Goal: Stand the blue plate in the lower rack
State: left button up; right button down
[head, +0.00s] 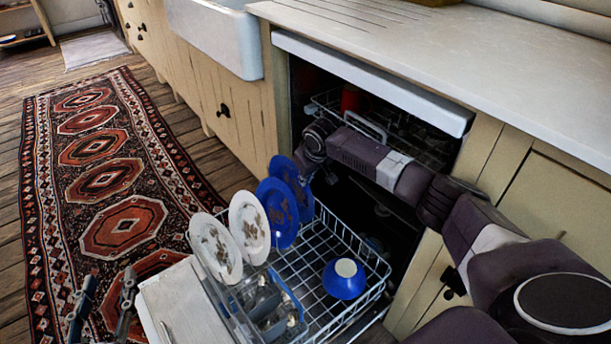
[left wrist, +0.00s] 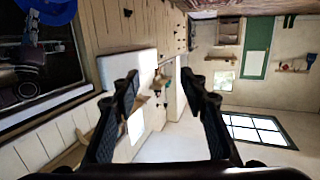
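A blue plate (head: 291,182) stands near-upright at the back left of the lower rack (head: 352,243), behind a blue plate with brown stains (head: 277,212). My right gripper (head: 308,163) is at the upper right edge of the rear blue plate, with its fingers partly hidden. I cannot tell whether it grips the plate. My left gripper (head: 103,308) is open and empty, left of the dishwasher door and above the rug. Its spread fingers also show in the left wrist view (left wrist: 165,95). A blue thing (left wrist: 50,10) shows at that view's top left.
Two stained white plates (head: 249,228) stand left of the blue plates. A blue bowl (head: 344,278) lies upside down at the rack's right. A cutlery basket (head: 268,308) is at the front left. The upper rack (head: 330,103) holds a red item (head: 352,99). The open door (head: 185,305) lies left.

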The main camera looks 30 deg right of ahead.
pick_arm(q)
notch_tip(320, 180, up, 9)
jog(key=d+t+h+b, duration=0.1)
jog(key=t, duration=0.3)
jog(key=shift+s+f+b, duration=0.15)
jog(key=shift+s+b, duration=0.05)
jog(key=shift+b, duration=0.1)
pick_arm(e)
jog(key=shift+s+a+f, duration=0.1)
jog(key=shift+f, duration=1.2)
jog(key=shift+s+f, duration=0.1)
jog(key=shift+f, duration=1.15)
jog(key=c, duration=2.1)
grip_release()
jog(key=shift+w+f, duration=0.1)
pick_arm(q)
jog(key=shift+w, duration=0.1)
pick_arm(e)
jog(key=shift+v, duration=3.9)
